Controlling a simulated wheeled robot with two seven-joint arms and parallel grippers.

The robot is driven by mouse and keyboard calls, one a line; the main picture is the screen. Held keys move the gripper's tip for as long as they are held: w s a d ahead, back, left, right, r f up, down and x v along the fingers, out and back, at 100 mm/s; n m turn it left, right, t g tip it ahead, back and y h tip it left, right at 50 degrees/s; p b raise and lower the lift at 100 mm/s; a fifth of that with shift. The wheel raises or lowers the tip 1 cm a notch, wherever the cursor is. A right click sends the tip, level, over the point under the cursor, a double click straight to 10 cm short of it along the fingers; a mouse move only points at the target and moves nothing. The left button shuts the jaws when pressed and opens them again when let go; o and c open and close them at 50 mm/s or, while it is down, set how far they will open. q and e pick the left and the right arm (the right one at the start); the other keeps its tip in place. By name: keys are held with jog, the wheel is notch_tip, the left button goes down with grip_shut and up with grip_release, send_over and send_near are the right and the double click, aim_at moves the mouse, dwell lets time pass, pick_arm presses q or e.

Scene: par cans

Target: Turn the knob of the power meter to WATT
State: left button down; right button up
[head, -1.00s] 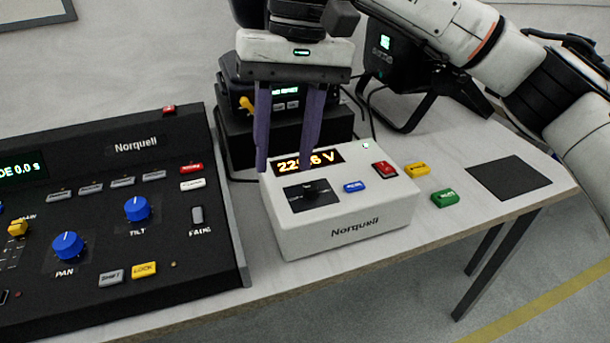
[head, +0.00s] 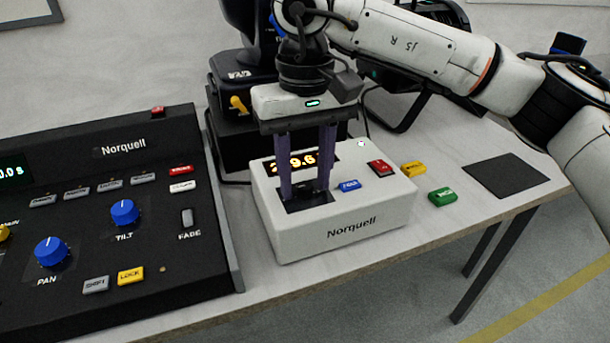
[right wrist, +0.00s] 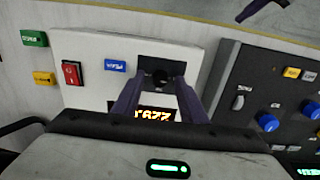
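The power meter (head: 345,224) is a white Norquell box on the table, with a lit orange display (head: 303,160) partly hidden by my fingers. Its small dark knob (right wrist: 160,77) sits on a black dial plate (head: 306,202); which way it points cannot be made out. My right gripper (head: 306,192) comes down from above, its two purple fingers on either side of the knob. In the right wrist view, the fingertips (right wrist: 160,80) stand around the knob with a gap showing, so the gripper looks open.
A black Norquell console (head: 130,215) with blue knobs stands close on the left. The meter has a blue button (head: 349,186) and a red switch (head: 380,167). Yellow (head: 413,169) and green (head: 442,195) blocks lie to the right. Black equipment (head: 228,125) stands behind.

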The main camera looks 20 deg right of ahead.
grip_shut()
